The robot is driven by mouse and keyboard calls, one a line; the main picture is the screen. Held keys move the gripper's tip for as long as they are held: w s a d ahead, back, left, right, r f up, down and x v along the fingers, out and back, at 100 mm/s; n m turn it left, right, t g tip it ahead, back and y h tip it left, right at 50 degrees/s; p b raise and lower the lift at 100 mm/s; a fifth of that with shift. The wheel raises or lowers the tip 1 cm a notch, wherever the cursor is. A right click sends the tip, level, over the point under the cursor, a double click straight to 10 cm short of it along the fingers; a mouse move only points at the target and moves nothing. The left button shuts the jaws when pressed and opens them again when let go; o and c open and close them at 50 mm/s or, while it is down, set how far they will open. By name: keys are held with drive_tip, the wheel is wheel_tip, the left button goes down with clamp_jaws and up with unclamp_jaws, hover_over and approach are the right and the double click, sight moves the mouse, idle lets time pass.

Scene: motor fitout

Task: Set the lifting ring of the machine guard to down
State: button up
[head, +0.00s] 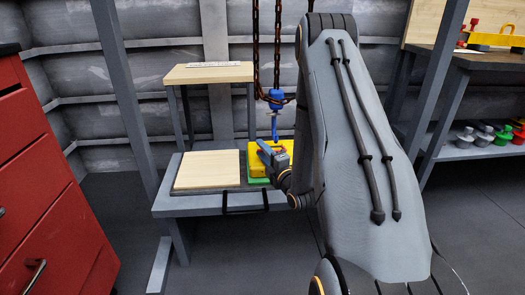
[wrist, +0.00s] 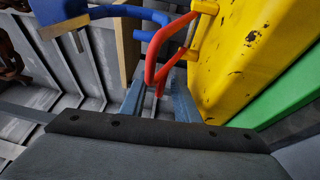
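The yellow machine guard (head: 256,152) stands on a green base (head: 260,181) on the bench. In the wrist view the guard (wrist: 250,55) fills the right side. Its red lifting ring (wrist: 151,62) is a bent bar held at yellow lugs, sticking out to the left from the guard. My gripper (wrist: 160,92) has its two grey-blue fingers apart, with the ring's lower part between the tips; I cannot tell if they touch it. In the head view my gripper (head: 270,155) is beside the guard's top, and the ring is not clear there.
A blue hook (head: 274,132) hangs on rusty chains just above my gripper. In the wrist view the hook (wrist: 130,11) is close to the ring; I cannot tell whether they touch. A wooden board (head: 208,168) lies left of the guard. A red cabinet (head: 50,190) stands at left.

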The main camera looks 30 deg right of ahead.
drive_tip(key=s+p, duration=0.1)
drive_tip(key=s, duration=0.6)
drive_tip(key=shift+s+f, duration=0.25)
drive_tip(key=shift+f, duration=0.05)
drive_tip(key=shift+d, duration=0.1)
